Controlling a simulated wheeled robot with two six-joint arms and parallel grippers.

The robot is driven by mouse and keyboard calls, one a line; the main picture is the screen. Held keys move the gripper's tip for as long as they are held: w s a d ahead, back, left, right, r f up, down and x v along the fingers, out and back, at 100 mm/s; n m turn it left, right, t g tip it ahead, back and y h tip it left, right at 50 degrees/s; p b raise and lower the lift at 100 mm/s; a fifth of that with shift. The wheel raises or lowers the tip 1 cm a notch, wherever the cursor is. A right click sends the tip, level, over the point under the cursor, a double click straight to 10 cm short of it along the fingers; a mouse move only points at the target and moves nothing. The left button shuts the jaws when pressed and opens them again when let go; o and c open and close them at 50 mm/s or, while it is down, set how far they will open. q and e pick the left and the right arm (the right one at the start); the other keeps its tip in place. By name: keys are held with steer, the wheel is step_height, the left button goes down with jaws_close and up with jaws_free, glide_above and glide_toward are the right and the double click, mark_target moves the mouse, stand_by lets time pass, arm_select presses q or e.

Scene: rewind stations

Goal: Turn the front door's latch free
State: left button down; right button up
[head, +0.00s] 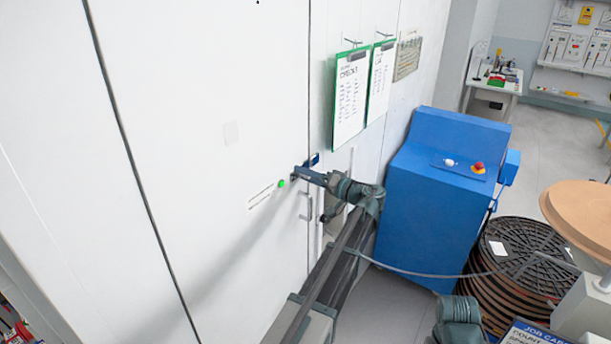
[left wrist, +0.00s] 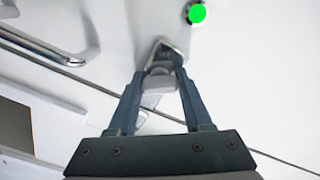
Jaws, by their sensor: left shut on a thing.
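The front door (head: 215,90) is a tall white panel with a dark seam down its right side. My left gripper (head: 296,177) reaches the door near that seam, beside a green dot (head: 281,183). In the left wrist view, my left gripper (left wrist: 162,52) is shut on the latch (left wrist: 158,82), a small grey piece between the fingers. The fingers hide part of the latch, and I cannot tell how far it is turned. The green dot (left wrist: 196,13) also shows there. My right gripper is not in view.
A metal door handle (head: 309,207) sits just below the latch. Clipboards (head: 351,95) hang above, right of the seam. A blue cabinet (head: 430,205) with a red button stands right of my left arm. A stack of dark reels (head: 515,262) stands farther right.

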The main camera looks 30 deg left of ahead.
arm_select(q)
steer(key=m, duration=0.6)
steer(key=shift+m, duration=0.3)
stand_by(0.4)
steer(key=shift+c, duration=1.6)
jaws_free()
steer(key=s+d, duration=0.1)
steer(key=d, duration=1.3)
steer(key=shift+a, duration=0.1)
